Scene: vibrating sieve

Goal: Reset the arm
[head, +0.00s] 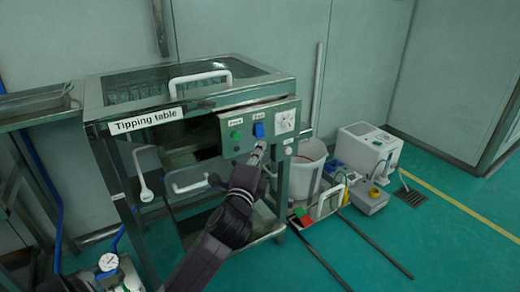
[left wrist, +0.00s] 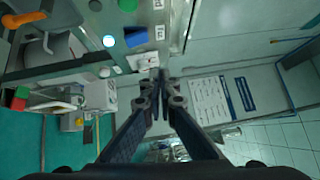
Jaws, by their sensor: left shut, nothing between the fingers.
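My left gripper (head: 260,149) is shut and empty, with its tips just below the blue switch (head: 259,130) on the control panel (head: 236,147) of the tipping table (head: 215,100). In the left wrist view the closed fingertips (left wrist: 160,77) are close to the panel (left wrist: 75,66), beside the blue switch (left wrist: 137,40). I cannot tell whether they touch it. A green button (head: 236,135) and a white dial (head: 285,122) flank the switch. My right gripper is not in view.
A white bucket (head: 306,170) and a white box-shaped device (head: 366,149) stand on the floor to the right of the table. A metal bench (head: 40,116) is at the left. Green floor (head: 425,240) is open at the right front, apart from dark rails.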

